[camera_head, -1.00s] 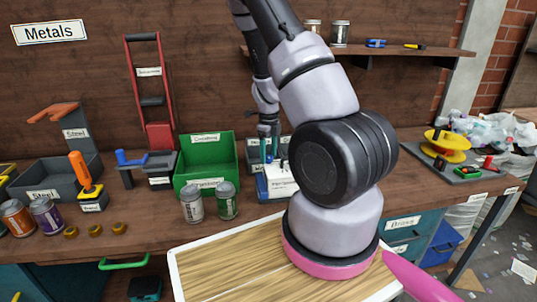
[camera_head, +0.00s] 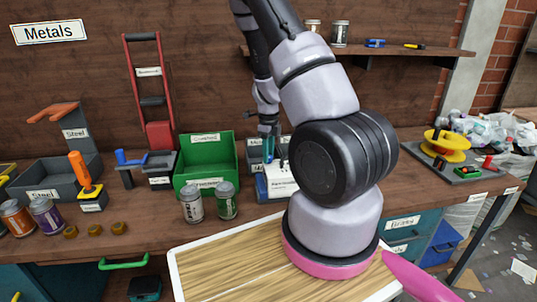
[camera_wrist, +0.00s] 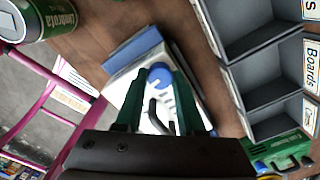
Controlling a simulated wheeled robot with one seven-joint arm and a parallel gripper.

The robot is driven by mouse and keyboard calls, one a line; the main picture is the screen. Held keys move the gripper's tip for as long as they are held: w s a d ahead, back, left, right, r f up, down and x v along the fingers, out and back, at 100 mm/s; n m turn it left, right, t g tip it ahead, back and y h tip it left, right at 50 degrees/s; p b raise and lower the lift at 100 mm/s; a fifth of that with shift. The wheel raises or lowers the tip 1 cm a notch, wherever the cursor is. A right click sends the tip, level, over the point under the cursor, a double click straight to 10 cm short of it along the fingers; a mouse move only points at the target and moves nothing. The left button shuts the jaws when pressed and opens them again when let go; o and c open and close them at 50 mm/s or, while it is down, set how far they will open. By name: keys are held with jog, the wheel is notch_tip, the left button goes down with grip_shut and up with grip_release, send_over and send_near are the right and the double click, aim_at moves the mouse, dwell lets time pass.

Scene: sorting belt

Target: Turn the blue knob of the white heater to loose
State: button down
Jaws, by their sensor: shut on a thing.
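The white heater (camera_head: 281,184) stands on the workbench in the head view, partly hidden behind my arm. Its blue side panel shows at its left. In the wrist view the white heater (camera_wrist: 124,84) lies below my gripper, with the round blue knob (camera_wrist: 160,74) near its upper end. My gripper (camera_wrist: 158,80) has its green fingers on either side of the blue knob and is shut on it. In the head view my gripper (camera_head: 268,150) is small, just above the heater. The knob's setting cannot be read.
A green bin (camera_head: 207,160) stands close left of the heater, with two cans (camera_head: 227,202) in front. In the wrist view, grey compartments (camera_wrist: 262,50) lie right of the heater and a green can (camera_wrist: 45,18) is at upper left. A yellow spool (camera_head: 446,143) stands far right.

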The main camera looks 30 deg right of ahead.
jog(key=n, duration=0.8)
jog(key=shift+n, duration=0.4)
jog(key=n, duration=0.3)
jog(key=shift+n, duration=0.3)
jog(key=n, duration=0.4)
jog(key=shift+n, duration=0.3)
jog(key=n, duration=0.6)
jog(key=shift+n, duration=2.7)
